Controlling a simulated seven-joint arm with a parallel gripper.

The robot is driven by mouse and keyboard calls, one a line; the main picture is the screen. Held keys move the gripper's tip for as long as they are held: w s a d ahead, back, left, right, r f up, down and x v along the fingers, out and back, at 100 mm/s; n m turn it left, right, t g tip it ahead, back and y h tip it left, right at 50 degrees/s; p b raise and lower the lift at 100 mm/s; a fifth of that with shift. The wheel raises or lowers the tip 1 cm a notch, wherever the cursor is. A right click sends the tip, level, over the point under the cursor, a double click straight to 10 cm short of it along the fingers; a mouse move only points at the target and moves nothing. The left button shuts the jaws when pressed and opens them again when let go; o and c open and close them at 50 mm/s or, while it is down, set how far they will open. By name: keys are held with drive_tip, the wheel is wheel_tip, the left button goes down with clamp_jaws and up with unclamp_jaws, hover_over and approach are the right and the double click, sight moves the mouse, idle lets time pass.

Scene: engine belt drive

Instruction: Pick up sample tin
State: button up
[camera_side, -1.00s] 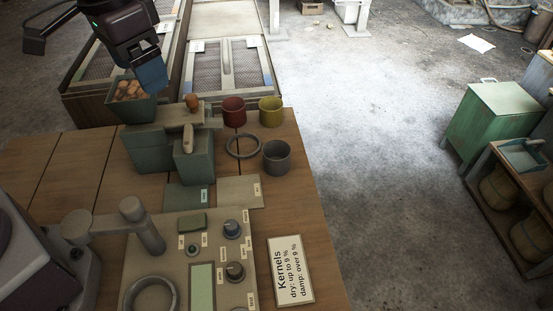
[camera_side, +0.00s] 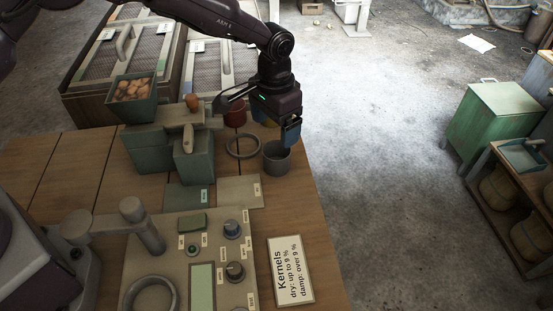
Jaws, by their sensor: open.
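A grey round tin (camera_side: 277,159), likely the sample tin, stands upright near the table's right edge, its open top facing up. My gripper (camera_side: 290,134) points down just above the tin's rim, overlapping its back right side in this view. Its jaws are open with nothing seen between them; I cannot tell whether they touch the tin. A red tin (camera_side: 234,117) stands behind, partly covered by my gripper. A yellow tin (camera_side: 258,117) beside it is mostly hidden behind my gripper.
A grey ring (camera_side: 243,146) lies just left of the grey tin. A green grinder with a hopper of kernels (camera_side: 133,89) stands further left. In front are two flat plates (camera_side: 240,191), a control panel (camera_side: 205,225) and a "Kernels" card (camera_side: 290,270).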

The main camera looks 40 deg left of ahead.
sight(275, 155)
wheel_tip(275, 155, down, 9)
drive_tip(key=shift+f, duration=0.1)
idle(0.4)
drive_tip(key=shift+c, duration=0.4)
drive_tip(key=c, duration=0.9)
